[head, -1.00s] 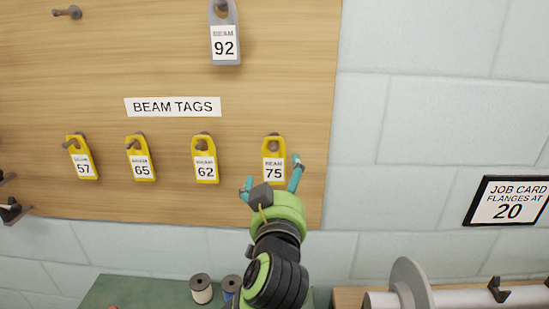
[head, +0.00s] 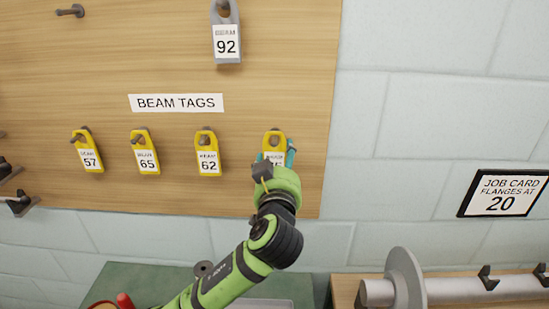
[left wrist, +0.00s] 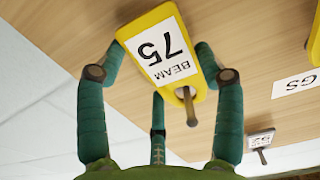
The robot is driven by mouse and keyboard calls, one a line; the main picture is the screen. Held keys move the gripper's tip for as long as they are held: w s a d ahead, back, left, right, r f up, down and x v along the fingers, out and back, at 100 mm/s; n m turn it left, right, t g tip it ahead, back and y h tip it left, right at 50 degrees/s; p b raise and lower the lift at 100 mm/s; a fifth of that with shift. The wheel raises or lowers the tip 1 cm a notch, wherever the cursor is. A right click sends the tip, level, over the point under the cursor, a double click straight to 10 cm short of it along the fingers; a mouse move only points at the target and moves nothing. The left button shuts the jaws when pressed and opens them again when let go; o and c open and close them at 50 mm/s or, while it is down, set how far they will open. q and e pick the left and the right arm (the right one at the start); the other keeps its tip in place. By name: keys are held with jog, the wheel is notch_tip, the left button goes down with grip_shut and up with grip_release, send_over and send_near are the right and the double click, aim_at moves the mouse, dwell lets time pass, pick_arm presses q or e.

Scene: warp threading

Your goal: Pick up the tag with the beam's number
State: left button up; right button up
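The yellow tag numbered 75 (head: 267,146) hangs on its peg at the right end of the lower row. In the left wrist view the tag (left wrist: 158,50) reads BEAM 75 upside down, its peg still through its hole. My left gripper (head: 276,158) has its teal fingers at both side edges of this tag and looks closed on it. The gripper's fingers also flank the tag in the left wrist view (left wrist: 162,52). Yellow tags 57 (head: 90,158), 65 (head: 147,160) and 62 (head: 208,162) hang to its left. My right gripper is not in view.
A grey tag 92 (head: 227,43) hangs above the BEAM TAGS label (head: 176,103) on the wooden board (head: 120,50). A job card (head: 505,194) reading FLANGES AT 20 is on the wall. A flanged beam (head: 402,285) lies lower right; a green-topped surface (head: 145,282) lies lower left.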

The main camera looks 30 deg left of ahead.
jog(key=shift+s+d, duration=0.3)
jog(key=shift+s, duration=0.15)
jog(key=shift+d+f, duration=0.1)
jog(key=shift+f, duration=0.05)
